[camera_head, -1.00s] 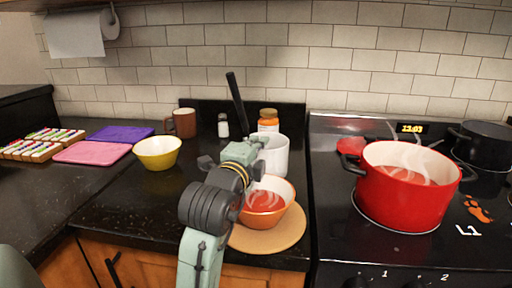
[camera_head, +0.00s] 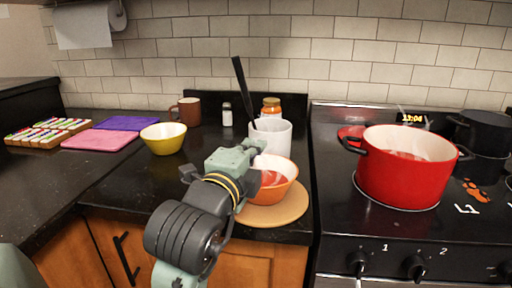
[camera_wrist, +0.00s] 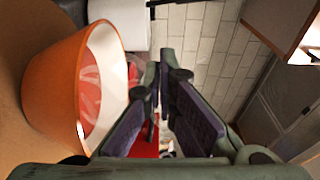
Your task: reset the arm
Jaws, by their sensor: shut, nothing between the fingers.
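My gripper (camera_wrist: 165,75) shows in the wrist view with its two fingers close together at the tips and nothing between them. In the head view my gripper (camera_head: 240,155) is above the counter, in front of the orange bowl (camera_head: 275,178) and partly covering its left side. The bowl holds red soup and stands on a round wooden board (camera_head: 290,211). In the wrist view the orange bowl (camera_wrist: 55,90) is close on the left of the fingers, apart from them.
A white utensil crock (camera_head: 275,135) with a black handle stands behind the bowl. A red pot (camera_head: 405,180) is on the stove at right. A yellow bowl (camera_head: 163,138), brown mug (camera_head: 189,108), shaker (camera_head: 227,114) and orange-lidded jar (camera_head: 271,106) stand farther back. Front-left counter is clear.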

